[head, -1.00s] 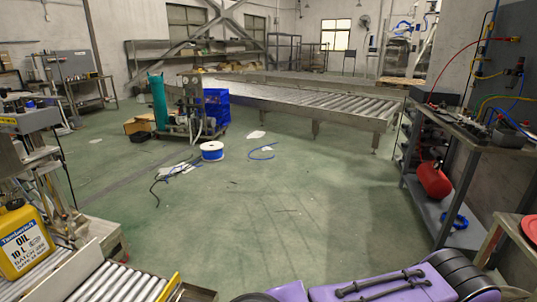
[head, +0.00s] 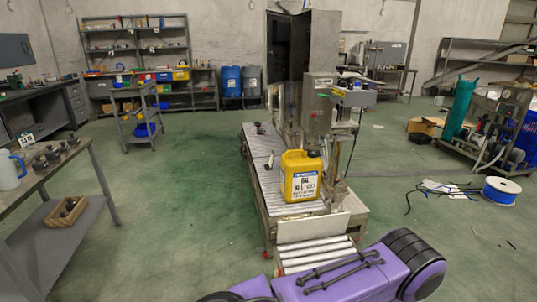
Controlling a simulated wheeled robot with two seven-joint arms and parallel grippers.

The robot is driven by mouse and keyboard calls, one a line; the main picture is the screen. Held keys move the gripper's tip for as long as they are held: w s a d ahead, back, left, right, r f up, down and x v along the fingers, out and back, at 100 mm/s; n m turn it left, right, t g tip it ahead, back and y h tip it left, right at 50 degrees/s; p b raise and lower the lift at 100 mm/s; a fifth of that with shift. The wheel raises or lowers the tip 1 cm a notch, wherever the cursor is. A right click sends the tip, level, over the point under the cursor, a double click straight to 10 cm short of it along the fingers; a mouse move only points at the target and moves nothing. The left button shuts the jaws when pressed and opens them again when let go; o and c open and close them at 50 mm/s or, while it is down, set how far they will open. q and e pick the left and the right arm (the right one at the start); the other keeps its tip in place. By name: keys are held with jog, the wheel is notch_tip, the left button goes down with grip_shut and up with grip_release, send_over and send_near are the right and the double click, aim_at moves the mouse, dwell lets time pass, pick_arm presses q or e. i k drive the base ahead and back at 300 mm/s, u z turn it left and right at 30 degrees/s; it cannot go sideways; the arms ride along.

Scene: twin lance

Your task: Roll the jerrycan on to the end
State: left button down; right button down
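The near edge of this section is partly hidden by my purple body. Neither of my grippers shows in the head view, and nothing is seen touching the jerrycan.
A grey bench (head: 45,185) with a jug (head: 9,170) and a wooden box (head: 66,211) stands at left. A small trolley (head: 138,115) and blue drum (head: 231,81) stand farther back. A cable reel (head: 499,190) and loose cables lie at right. Green floor is clear between bench and conveyor.

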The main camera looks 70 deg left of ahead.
aim_at(301, 175)
jog(key=u, duration=0.3)
jog(key=i, duration=3.25)
jog(key=u, duration=2)
jog(key=i, duration=0.15)
jog(key=u, duration=1)
